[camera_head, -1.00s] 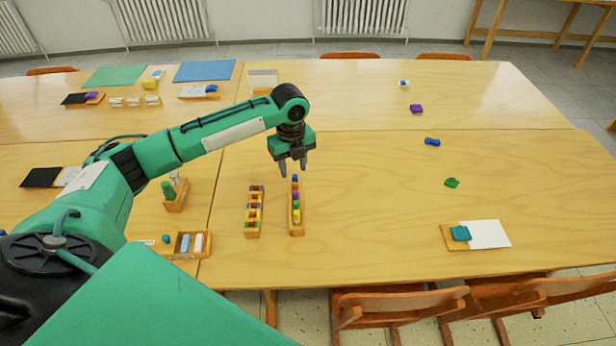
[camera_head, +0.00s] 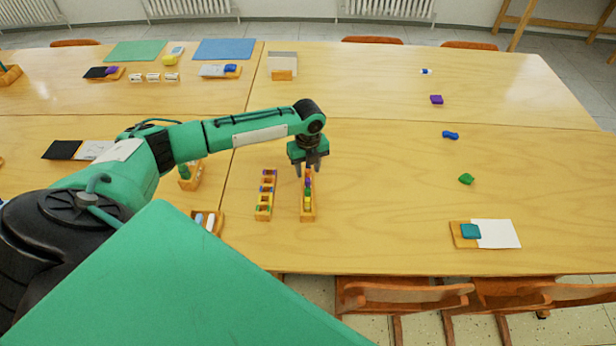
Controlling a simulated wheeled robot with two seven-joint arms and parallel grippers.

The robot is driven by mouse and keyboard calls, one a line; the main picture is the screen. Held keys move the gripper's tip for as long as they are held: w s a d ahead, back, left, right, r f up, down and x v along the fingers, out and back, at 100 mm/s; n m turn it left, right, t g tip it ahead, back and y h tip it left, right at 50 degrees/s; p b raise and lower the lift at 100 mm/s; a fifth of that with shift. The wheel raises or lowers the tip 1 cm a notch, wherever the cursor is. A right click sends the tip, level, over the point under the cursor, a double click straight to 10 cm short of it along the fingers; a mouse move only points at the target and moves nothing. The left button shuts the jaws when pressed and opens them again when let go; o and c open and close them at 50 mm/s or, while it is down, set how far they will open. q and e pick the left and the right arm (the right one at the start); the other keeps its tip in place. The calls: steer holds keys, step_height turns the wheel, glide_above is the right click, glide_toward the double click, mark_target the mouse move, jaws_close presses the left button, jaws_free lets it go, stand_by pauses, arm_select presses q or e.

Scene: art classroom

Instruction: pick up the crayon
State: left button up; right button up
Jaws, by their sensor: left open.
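Small crayon-like coloured pieces sit in two narrow wooden racks on the table. The right rack (camera_head: 308,215) holds a row of several, with a yellow piece (camera_head: 307,200) near its front end. The left rack (camera_head: 263,215) holds several more. Which piece is the task's crayon I cannot tell. My left gripper (camera_head: 310,172) points down with its fingers apart at the far end of the right rack. The far pieces there are partly hidden by the fingers, and I cannot tell whether they touch. My right gripper is out of view.
A teal block (camera_head: 470,231) lies on a small board with white paper at right. A green piece (camera_head: 466,179), a blue piece (camera_head: 450,135) and a purple piece (camera_head: 436,99) lie apart on the table. Chairs (camera_head: 405,297) line the front edge.

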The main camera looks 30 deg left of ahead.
arm_select(q)
steer(key=shift+f, duration=1.35)
jaws_close()
steer(key=shift+r, duration=0.15)
